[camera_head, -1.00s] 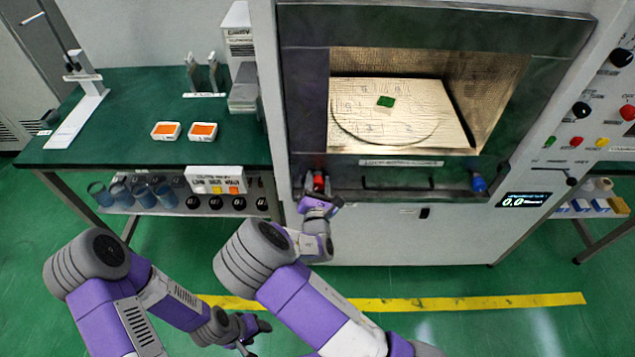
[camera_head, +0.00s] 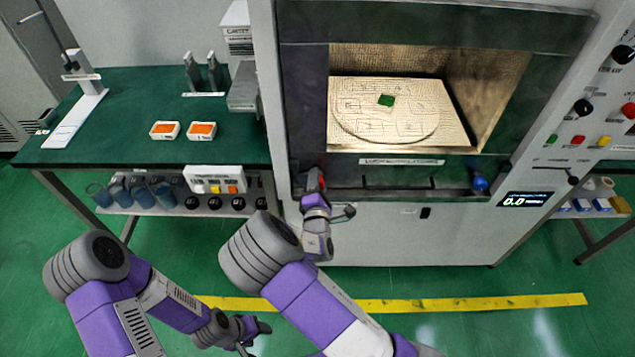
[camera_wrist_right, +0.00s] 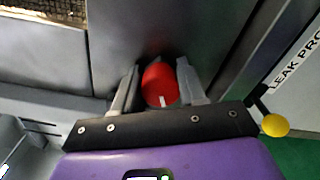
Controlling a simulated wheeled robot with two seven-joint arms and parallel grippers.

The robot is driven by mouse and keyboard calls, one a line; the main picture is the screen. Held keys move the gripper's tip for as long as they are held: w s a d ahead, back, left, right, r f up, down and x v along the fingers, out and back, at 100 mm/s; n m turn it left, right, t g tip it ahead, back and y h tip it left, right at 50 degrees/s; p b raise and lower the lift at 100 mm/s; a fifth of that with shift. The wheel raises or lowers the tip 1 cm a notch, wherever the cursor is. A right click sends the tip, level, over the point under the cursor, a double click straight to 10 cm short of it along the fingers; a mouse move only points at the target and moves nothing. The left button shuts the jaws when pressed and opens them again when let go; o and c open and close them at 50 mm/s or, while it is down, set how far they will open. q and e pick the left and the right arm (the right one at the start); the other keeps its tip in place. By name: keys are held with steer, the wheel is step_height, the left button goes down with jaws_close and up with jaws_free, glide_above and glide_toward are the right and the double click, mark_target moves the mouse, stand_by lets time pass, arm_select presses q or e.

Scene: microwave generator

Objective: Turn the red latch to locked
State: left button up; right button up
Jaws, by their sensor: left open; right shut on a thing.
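The red latch (camera_head: 312,183) is a red knob at the lower left of the microwave chamber's front. In the right wrist view the red latch (camera_wrist_right: 159,84) sits between the two fingers, with a small white mark at its lower edge. My right gripper (camera_wrist_right: 158,88) is shut on it, and in the head view my right gripper (camera_head: 314,190) partly hides it. My left gripper (camera_head: 262,328) is open and empty, low over the floor, away from the machine.
A blue knob (camera_head: 480,183) sits at the lower right of the chamber front. A control panel (camera_head: 590,120) is at the right. A green bench (camera_head: 130,100) with two orange-filled trays stands at the left.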

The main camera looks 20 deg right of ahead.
steer(key=m, duration=0.2)
steer(key=m+b, duration=0.1)
steer(key=m, duration=0.1)
steer(key=shift+f+m, duration=0.2)
steer(key=shift+m, duration=0.1)
steer(key=m+b, duration=0.2)
steer(key=m, duration=0.3)
steer(key=shift+a, duration=0.1)
steer(key=shift+m, duration=0.4)
steer(key=o, duration=1)
steer(key=shift+r, duration=0.1)
steer(key=shift+o, duration=0.2)
steer(key=shift+s, duration=0.1)
steer(key=p+v, duration=0.1)
steer(key=v, duration=0.6)
steer(key=shift+s, duration=0.2)
